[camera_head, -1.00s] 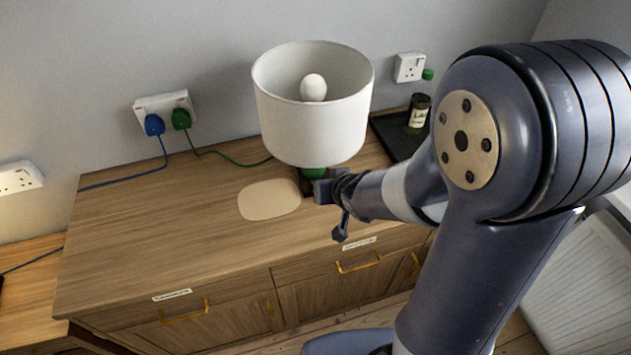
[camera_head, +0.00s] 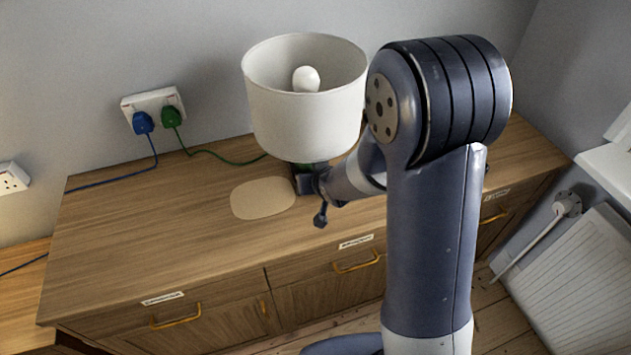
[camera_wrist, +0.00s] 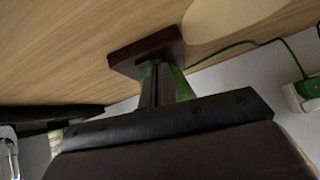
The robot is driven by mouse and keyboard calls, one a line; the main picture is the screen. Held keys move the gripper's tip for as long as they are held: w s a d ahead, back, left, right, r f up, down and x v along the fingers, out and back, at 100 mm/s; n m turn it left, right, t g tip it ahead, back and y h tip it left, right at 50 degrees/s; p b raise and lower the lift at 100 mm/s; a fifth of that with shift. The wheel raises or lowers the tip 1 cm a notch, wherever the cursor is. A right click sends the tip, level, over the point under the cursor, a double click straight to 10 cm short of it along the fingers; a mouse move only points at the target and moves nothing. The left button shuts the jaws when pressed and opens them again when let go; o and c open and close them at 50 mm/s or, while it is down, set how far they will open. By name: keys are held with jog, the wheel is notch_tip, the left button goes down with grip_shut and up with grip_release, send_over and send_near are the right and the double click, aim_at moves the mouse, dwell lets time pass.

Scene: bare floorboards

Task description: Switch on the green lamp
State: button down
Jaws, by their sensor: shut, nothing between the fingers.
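The green lamp has a white drum shade (camera_head: 303,125), with a white bulb (camera_head: 306,79) inside that shows no glow. Its green stem (camera_wrist: 168,82) and dark square base (camera_wrist: 140,52) show in the wrist view, partly behind my fingers. A green cable (camera_head: 225,160) runs from the lamp to a green plug (camera_head: 171,117) in the wall socket. My gripper (camera_wrist: 157,88) is shut and empty, right in front of the stem; I cannot tell whether it touches. In the head view my gripper (camera_head: 314,182) is low beside the lamp, under the shade. Any switch on the lamp is hidden.
The lamp stands on a wooden cabinet (camera_head: 150,235) with labelled drawers. A pale oval mat (camera_head: 263,198) lies left of the base. A blue plug (camera_head: 142,123) shares the double socket. A radiator (camera_head: 580,275) is at the right. The cabinet top is clear on the left.

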jog(key=shift+w, duration=0.1)
jog(key=shift+a+f+b, duration=0.1)
jog(key=shift+f+b, duration=0.2)
jog(key=shift+f, duration=0.1)
jog(key=shift+r, duration=0.15)
jog(key=shift+p, duration=0.45)
jog(key=shift+d+r, duration=0.1)
jog(key=shift+d, duration=0.2)
jog(key=shift+w+d+p, duration=0.1)
jog(key=shift+d+p, duration=0.4)
jog(key=shift+p, duration=0.25)
jog(key=shift+r, duration=0.15)
